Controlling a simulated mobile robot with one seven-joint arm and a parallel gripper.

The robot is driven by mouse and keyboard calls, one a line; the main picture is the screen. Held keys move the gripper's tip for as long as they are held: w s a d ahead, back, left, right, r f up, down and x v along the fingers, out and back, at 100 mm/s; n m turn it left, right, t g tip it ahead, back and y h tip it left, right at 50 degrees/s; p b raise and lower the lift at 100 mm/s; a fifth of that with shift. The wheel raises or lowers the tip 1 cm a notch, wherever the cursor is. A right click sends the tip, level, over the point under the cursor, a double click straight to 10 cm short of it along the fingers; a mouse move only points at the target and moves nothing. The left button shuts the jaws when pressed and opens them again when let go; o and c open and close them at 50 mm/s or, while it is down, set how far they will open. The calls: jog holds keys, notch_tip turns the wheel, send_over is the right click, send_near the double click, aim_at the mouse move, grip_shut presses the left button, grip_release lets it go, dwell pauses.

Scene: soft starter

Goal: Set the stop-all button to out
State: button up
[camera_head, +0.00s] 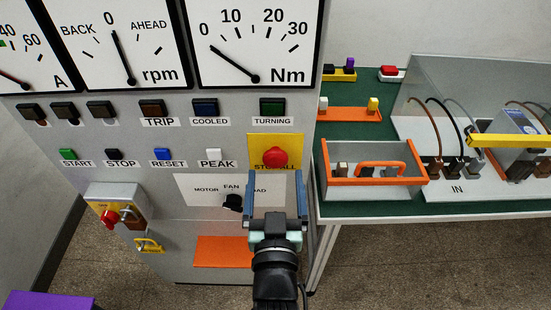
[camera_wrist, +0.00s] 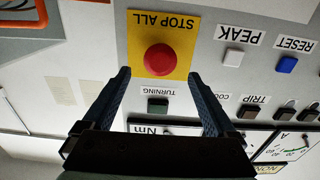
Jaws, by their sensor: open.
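The stop-all button (camera_head: 275,157) is a red mushroom head on a yellow plate (camera_head: 256,141) at the right side of the grey panel. In the wrist view the red button (camera_wrist: 160,59) appears upside down, with the "STOP ALL" label on its yellow plate (camera_wrist: 185,66). My gripper (camera_head: 277,175) is open, its two fingers pointing at the panel just below the button in the head view. In the wrist view the fingers (camera_wrist: 163,85) stand apart to either side of the button's near edge, not visibly touching it. I cannot tell whether the button is pushed in or out.
A row of push buttons, with a white PEAK button (camera_head: 213,153) nearest, lies left of the stop-all plate. A black selector knob (camera_head: 233,202) sits below, near my gripper. A green bench (camera_head: 345,203) with an orange-rimmed tray (camera_head: 418,180) stands right.

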aim_at(276, 161)
jog(key=shift+w, duration=2.45)
grip_shut()
